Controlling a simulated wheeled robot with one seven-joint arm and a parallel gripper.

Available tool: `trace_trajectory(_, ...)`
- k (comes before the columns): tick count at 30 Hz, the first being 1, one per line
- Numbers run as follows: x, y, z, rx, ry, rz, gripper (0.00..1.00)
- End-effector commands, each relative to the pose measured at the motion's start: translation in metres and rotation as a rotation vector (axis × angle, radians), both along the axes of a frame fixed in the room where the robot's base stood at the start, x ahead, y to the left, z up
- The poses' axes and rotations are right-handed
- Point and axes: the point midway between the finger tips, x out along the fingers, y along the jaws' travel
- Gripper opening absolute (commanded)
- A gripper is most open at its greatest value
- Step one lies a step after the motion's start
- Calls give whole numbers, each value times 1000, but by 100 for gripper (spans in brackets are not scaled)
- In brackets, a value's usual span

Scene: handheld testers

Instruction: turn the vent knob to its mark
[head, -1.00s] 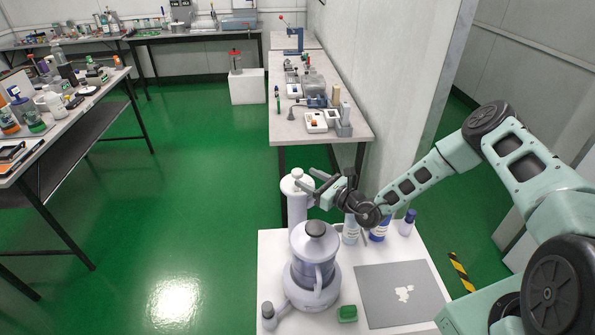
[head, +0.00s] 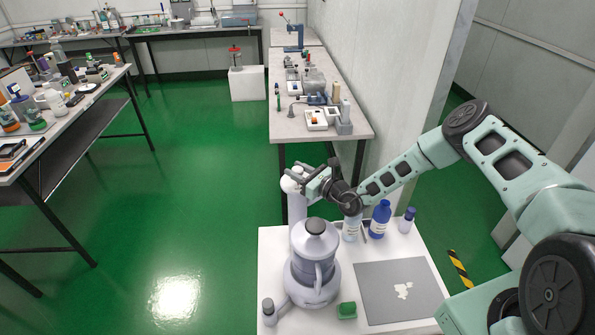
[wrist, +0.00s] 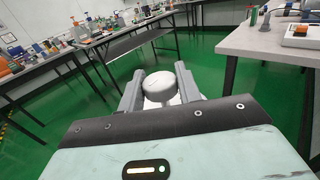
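A pale round knob (wrist: 159,86) shows in the wrist view on top of a white upright column; I take it to be the vent knob. My gripper (wrist: 160,76) is open, with one grey finger on each side of the knob. I cannot tell whether either finger touches it. In the head view my gripper (head: 294,182) reaches in from the right at the top of the white column (head: 297,207), hiding most of the knob. The column stands behind the grey-lidded device (head: 315,262) on the white table. No mark can be made out.
A grey mat (head: 385,305) and a green block (head: 347,310) lie in front. A bench (head: 350,130) stands behind.

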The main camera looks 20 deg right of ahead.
Motion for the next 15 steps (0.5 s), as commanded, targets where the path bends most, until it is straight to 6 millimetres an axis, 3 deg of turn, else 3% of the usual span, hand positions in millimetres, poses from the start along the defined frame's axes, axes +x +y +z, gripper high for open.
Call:
trace_trajectory(8,0,-1,-3,-3,-2,54,11)
trace_trajectory(15,1,-2,-7,-6,-5,208,11)
